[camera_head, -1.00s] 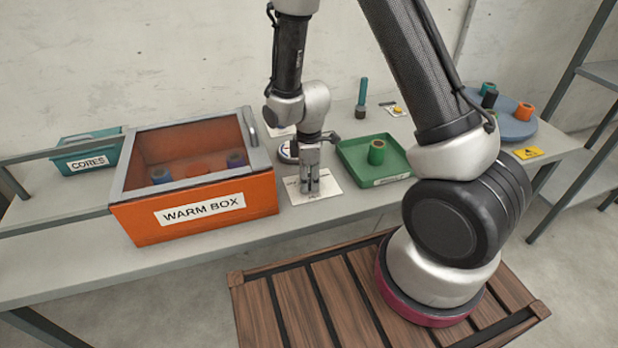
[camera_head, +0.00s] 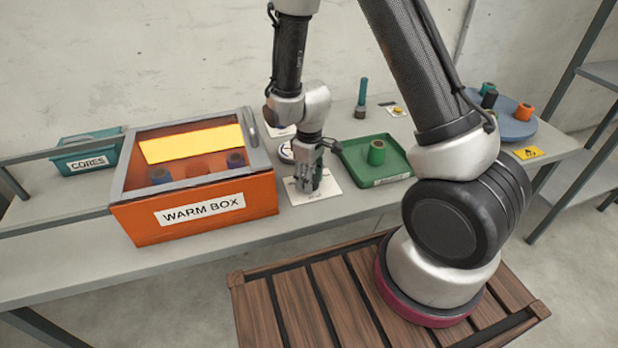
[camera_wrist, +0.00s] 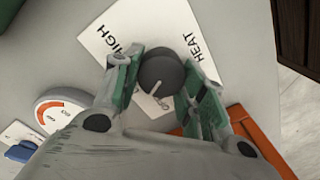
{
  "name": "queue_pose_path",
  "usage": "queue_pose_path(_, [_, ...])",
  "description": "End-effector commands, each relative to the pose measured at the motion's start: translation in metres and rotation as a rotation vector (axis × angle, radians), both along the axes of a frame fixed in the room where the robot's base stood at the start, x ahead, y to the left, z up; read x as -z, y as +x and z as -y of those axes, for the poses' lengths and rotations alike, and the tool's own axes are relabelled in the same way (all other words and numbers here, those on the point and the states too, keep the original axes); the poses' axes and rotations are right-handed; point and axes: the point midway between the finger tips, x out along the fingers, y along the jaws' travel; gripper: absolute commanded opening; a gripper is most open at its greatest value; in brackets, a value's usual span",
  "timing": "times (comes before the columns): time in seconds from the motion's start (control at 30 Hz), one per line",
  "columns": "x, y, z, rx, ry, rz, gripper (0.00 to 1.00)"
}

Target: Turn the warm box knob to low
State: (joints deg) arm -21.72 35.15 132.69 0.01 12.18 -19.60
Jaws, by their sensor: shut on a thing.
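The warm box (camera_head: 190,212) is an orange box with a clear lid on the left of the bench. A yellow-orange panel glows inside it. To its right lies a white card (camera_head: 322,193). In the wrist view the card (camera_wrist: 140,28) reads HIGH and HEAT; I see no LOW wording there. A dark round knob (camera_wrist: 160,72) stands on it with a short pale mark, whose exact setting I cannot tell. My gripper (camera_head: 307,186) is over the card, shut on the knob, with its green-padded fingers (camera_wrist: 160,84) on either side of it.
A green tray (camera_head: 352,163) with a green core stands close to the right of my gripper. A round white dial (camera_wrist: 55,112) lies beside the card. A teal CORES bin (camera_head: 88,150) is at the far left, and a blue round tray (camera_head: 517,128) is at the right.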

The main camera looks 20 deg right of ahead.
Motion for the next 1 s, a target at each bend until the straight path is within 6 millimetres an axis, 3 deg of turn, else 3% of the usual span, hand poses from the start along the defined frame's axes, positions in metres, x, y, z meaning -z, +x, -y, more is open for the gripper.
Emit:
queue_pose_path(0.5, [-0.0004, 0.0016, 0.0014, 0.37, 0.001, 0.002, 0.17])
queue_pose_path(1.0, [-0.0005, 0.0019, 0.0017, 0.46, 0.001, 0.002, 0.17])
